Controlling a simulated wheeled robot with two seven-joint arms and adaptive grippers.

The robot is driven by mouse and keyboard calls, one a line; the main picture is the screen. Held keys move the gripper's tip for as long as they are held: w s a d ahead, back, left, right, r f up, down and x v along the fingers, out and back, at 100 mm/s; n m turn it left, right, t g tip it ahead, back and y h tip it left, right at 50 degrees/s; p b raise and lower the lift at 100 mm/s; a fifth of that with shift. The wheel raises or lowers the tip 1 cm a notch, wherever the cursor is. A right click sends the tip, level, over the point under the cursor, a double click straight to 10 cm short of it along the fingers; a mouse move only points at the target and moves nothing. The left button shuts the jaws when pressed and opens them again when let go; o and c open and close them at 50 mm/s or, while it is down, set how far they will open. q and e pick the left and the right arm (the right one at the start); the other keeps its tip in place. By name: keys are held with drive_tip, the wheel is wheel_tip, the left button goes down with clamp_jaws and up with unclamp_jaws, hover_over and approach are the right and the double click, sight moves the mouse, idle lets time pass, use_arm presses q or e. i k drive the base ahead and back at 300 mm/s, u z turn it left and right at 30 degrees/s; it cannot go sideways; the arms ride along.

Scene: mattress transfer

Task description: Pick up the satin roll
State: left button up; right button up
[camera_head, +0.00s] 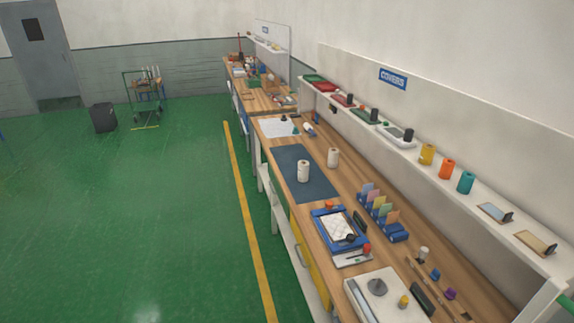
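Several rolls are in view, and I cannot tell from their look which one is satin. A white roll (303,171) stands upright on the dark blue mat (290,154) on the workbench. A second white roll (333,158) stands upright beside the mat's right edge. On the wall shelf stand a yellow roll (427,155), an orange roll (447,169) and a teal roll (465,182). Neither of my grippers is in view.
The long wooden workbench (352,178) runs along the right wall under the shelf (410,147). A blue tray (340,229), a card rack (380,215) and a white device (387,300) crowd its near part.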

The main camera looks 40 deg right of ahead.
sight(303, 166)
drive_tip(key=i, duration=1.7)
drive_tip(key=z, duration=1.75)
drive_tip(key=i, duration=0.9)
drive_tip(key=u, duration=0.05)
